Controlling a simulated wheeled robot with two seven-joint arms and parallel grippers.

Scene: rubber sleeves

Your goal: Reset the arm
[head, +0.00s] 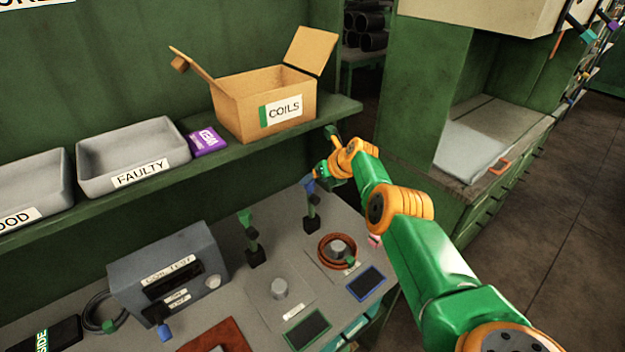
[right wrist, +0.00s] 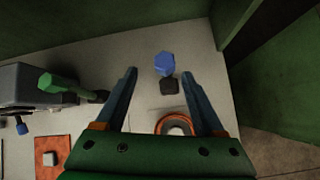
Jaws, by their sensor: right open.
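My right arm (head: 400,225) is green with orange joints and reaches in from the lower right over the bench. My right gripper (head: 320,178) is over the back right of the bench, near a post with a blue top (head: 312,208). In the right wrist view its two fingers (right wrist: 159,72) are spread apart with nothing held. The blue-topped post (right wrist: 166,68) appears between them there, but I cannot tell the distance. A copper-coloured coil (head: 338,250) lies around a grey knob on the bench and is partly hidden in the right wrist view. My left gripper is not in view.
A shelf holds a COILS box (head: 265,105) and a FAULTY tray (head: 130,155). A grey tester (head: 168,270), a green-topped post (head: 250,240) and a bare grey knob (head: 279,289) stand on the bench. Open floor (head: 570,200) lies to the right.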

